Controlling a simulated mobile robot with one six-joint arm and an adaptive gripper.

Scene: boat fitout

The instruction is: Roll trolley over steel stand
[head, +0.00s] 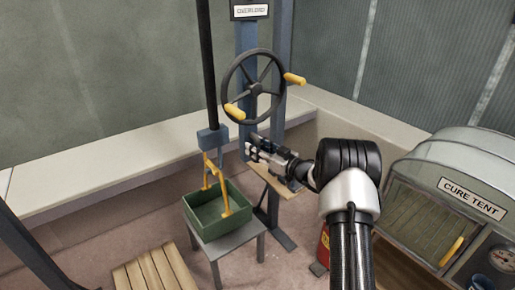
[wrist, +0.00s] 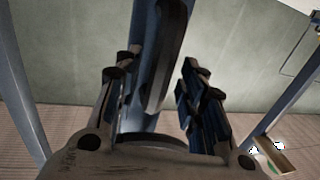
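A grey steel stand (head: 232,243) with a flat top and legs stands left of centre in the head view. A green open crate (head: 207,226) sits on it. A yellow hook-like fitting (head: 224,188) hangs from a blue block (head: 212,138) on a dark vertical pole and reaches into the crate. I cannot pick out a trolley for certain. A dark handwheel (head: 228,86) with two yellow grips is on a blue post (head: 246,45). My gripper (head: 252,150) is just below the wheel. In the wrist view my gripper (wrist: 157,90) is open, with a dark curved edge, likely the wheel rim, showing between its fingers; contact is unclear.
A cure tent (head: 425,170) with a window and yellow handle stands at the right. A wooden slatted pallet (head: 150,272) lies at the lower left. A red object (head: 323,248) stands behind my arm. A pale ledge (head: 90,175) runs along the wall.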

